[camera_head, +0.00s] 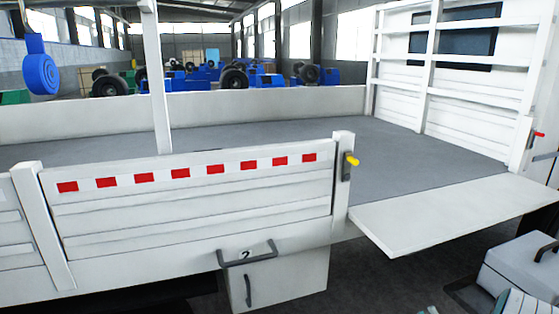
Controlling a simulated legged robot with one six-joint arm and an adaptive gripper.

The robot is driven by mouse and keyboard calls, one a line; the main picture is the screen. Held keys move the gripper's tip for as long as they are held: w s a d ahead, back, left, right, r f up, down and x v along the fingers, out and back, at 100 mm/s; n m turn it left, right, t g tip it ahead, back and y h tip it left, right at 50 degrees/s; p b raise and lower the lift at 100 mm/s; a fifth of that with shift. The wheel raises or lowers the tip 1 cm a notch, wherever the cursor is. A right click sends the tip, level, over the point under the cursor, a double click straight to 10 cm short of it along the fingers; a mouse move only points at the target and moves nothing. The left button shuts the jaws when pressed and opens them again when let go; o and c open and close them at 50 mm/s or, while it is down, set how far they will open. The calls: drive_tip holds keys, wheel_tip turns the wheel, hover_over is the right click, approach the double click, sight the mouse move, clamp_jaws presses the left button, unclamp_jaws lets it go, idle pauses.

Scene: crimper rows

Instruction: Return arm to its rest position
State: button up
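My gripper is not in view, and I cannot see how the arm stands. A white flatbed truck fills most of the head view. Its near side panel (200,210) is upright and carries a strip of red and white blocks. A latch with a yellow handle (351,160) sits on the post at that panel's right end. To its right, another side panel (455,215) is folded down flat and sticks out. The grey bed floor (400,145) is bare where it shows.
A red handle (538,134) is on the far right post. A white box (275,280) hangs below the bed by a grey bar marked 2. A pale case (520,262) stands at lower right. A blue rounded part (40,68) hangs at upper left. Blue machines stand behind.

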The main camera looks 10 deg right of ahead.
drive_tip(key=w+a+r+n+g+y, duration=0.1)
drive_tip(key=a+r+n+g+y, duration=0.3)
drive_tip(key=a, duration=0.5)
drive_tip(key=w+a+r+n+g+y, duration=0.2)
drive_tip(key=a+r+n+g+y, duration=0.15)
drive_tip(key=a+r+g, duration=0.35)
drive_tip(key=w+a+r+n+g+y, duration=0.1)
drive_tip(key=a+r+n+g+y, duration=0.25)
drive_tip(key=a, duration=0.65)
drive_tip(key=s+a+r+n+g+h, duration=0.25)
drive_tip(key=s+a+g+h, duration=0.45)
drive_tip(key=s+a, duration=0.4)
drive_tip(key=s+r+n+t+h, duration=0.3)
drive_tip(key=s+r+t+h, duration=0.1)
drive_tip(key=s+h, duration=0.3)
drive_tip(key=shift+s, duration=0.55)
